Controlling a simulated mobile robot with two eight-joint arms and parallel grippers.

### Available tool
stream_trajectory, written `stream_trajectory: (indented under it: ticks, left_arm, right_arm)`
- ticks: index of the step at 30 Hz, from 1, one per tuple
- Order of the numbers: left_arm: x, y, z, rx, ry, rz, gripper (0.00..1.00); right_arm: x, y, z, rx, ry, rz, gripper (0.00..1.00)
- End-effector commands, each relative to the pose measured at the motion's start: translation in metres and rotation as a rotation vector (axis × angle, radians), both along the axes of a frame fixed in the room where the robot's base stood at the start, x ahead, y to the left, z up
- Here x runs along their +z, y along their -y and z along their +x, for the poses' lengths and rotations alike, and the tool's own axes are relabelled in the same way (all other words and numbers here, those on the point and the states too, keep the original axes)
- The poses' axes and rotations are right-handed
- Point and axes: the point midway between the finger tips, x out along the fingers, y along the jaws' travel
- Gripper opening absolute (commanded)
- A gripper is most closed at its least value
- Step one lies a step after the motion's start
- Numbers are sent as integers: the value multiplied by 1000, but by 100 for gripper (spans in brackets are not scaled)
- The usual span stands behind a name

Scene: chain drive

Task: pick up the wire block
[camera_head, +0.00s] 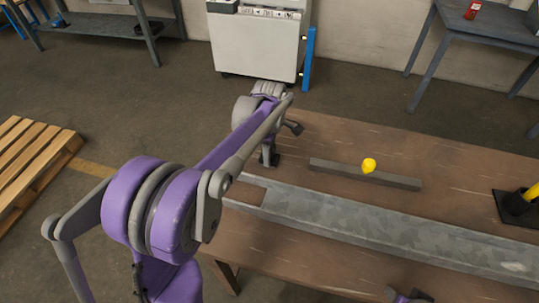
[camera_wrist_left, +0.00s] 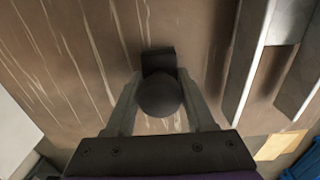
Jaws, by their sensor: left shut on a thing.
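The wire block (camera_wrist_left: 158,62) is a small dark block with a round dark knob on top in the left wrist view. My left gripper (camera_wrist_left: 160,103) is shut on it, with one finger on each side of the knob. In the head view my left gripper (camera_head: 269,158) points down at the table's far left part, and the block shows only as a small dark shape at its tips. I cannot tell whether the block touches the table. My right gripper is not in view; only a bit of purple and grey arm shows at the bottom edge.
The brown wooden table (camera_head: 300,245) carries a long grey metal channel (camera_head: 370,222). A black holder (camera_head: 515,207) with a yellow handle stands at the right. A white cabinet (camera_head: 255,42) stands beyond the table.

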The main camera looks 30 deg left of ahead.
Motion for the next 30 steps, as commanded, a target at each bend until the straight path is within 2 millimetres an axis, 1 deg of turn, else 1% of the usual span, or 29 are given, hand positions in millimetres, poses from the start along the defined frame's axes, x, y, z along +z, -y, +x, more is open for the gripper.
stream_trajectory:
  ticks: [5,8,11,15,18,21,25,30]
  left_arm:
    - [2,0,0,0,0,0,0]
    - [10,0,0,0,0,0,0]
    - [27,0,0,0,0,0,0]
    - [57,0,0,0,0,0,0]
    - [76,0,0,0,0,0,0]
    - [90,0,0,0,0,0,0]
    - [99,0,0,0,0,0,0]
    - [101,0,0,0,0,0,0]
  right_arm:
    - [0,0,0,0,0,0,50]
    - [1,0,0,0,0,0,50]
    - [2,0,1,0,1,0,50]
    - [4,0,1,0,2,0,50]
    - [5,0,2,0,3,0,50]
    - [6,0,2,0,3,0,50]
    - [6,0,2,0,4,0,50]
    - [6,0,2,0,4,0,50]
